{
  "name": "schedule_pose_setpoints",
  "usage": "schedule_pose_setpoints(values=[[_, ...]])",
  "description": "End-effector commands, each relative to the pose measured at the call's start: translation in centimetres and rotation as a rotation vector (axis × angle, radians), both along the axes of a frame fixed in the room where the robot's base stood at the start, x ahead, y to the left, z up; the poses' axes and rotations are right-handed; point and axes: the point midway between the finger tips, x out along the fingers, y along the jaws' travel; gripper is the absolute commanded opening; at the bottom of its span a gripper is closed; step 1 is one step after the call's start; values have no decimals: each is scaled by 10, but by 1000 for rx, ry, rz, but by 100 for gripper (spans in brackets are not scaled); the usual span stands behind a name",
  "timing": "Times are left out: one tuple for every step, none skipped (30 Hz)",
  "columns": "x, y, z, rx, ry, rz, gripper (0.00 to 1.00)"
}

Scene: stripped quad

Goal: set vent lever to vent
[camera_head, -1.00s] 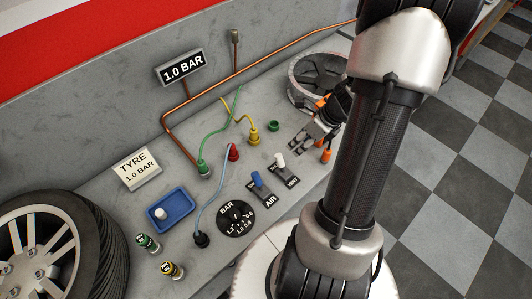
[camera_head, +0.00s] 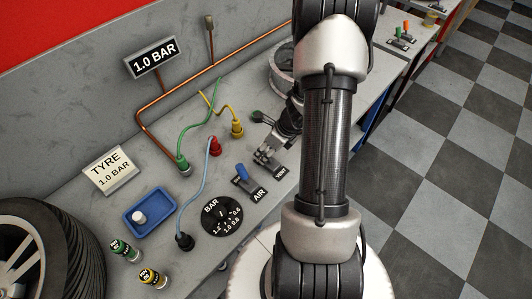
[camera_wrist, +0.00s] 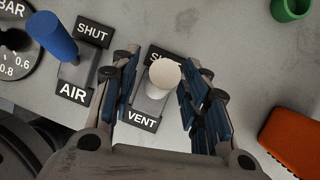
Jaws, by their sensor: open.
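The vent lever has a white round knob (camera_wrist: 164,73), seen from above in the wrist view. Its base plate carries a VENT label (camera_wrist: 142,120) at the near end and a SHUT label at the far end, partly hidden by the knob and a finger. The knob appears over the SHUT side. My gripper (camera_wrist: 161,80) is open, with one finger on each side of the knob; I cannot tell whether either touches it. In the head view my gripper (camera_head: 268,150) is over the vent plate (camera_head: 281,172) and hides the knob.
The blue AIR lever (camera_wrist: 52,36) stands close to the left of my gripper. A green cup-like fitting (camera_wrist: 291,8) and an orange object (camera_wrist: 293,135) are to the right. A BAR dial (camera_head: 222,214), blue tray (camera_head: 130,222) and hoses lie further left.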

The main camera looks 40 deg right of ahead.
Motion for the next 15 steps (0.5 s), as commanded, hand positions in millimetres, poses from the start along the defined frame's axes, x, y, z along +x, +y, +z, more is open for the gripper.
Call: schedule_pose_setpoints(values=[[1,0,-2,0,0,0,42],[1,0,-2,0,0,0,42],[1,0,-2,0,0,0,42],[1,0,-2,0,0,0,42],[1,0,-2,0,0,0,42],[1,0,-2,0,0,0,42],[1,0,-2,0,0,0,42],[1,0,-2,0,0,0,42],[1,0,-2,0,0,0,41],[1,0,-2,0,0,0,39],[1,0,-2,0,0,0,37],[1,0,-2,0,0,0,35],[1,0,-1,0,0,0,33],[1,0,-2,0,0,0,31],[1,0,-1,0,0,0,28]])
